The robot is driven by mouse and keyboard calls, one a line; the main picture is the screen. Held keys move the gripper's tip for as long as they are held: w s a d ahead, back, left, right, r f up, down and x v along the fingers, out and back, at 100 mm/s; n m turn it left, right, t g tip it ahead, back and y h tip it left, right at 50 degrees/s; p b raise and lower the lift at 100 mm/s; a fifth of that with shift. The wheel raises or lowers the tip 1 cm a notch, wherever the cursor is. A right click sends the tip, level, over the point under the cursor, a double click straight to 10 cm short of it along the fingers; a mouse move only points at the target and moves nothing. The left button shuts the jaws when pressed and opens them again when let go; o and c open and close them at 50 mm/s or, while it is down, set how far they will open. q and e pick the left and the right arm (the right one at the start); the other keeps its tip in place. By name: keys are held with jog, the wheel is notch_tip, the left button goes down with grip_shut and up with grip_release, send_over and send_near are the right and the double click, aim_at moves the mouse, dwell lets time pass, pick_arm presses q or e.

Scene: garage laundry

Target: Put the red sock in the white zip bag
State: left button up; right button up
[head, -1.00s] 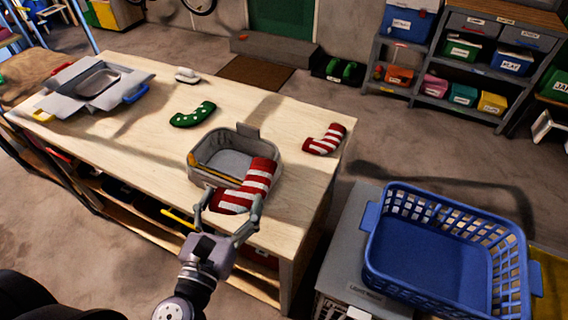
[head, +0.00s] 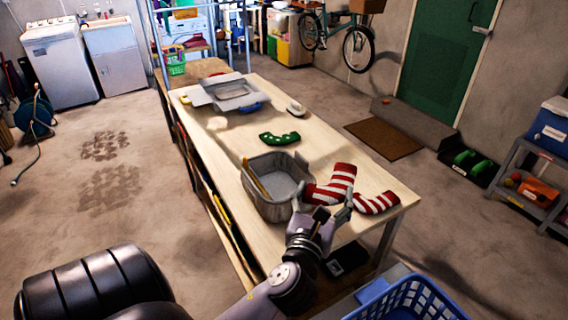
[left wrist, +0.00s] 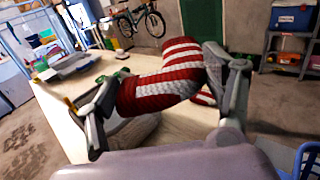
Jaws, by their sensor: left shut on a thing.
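My left gripper (head: 323,204) is shut on a red-and-white striped sock (head: 333,183), which also fills the middle of the left wrist view (left wrist: 165,88). The sock is bent and appears held above the tabletop, just right of a pale grey open-topped bag (head: 268,204). The bag has a yellow-orange strip along its left rim, and its visible inside looks empty. Its lower part shows behind the sock in the left wrist view. A second red-striped sock (head: 377,203) lies on the table to the right of the held one. My right gripper is not in view.
The wooden table (head: 220,150) also carries a green dotted sock (head: 280,138), a small white object (head: 296,107) and a grey flapped box (head: 208,99) at the far end. A blue basket (head: 412,300) stands beyond the table's near right end.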

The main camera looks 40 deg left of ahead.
pick_arm(q)
jog(key=w+a+r+n+g+y+b, duration=0.1)
jog(key=w+a+r+n+g+y, duration=0.35)
jog(key=a, duration=0.45)
notch_tip(320, 180, up, 5)
jog(key=n+g+y+b, duration=0.2)
jog(key=n+g+y, duration=0.3)
jog(key=g, duration=0.2)
send_over(290, 183)
notch_tip(290, 183, down, 15)
jog(key=shift+f, duration=0.1)
notch_tip(290, 183, down, 4)
jog(key=shift+f+b, duration=0.2)
jog(key=shift+b, duration=0.1)
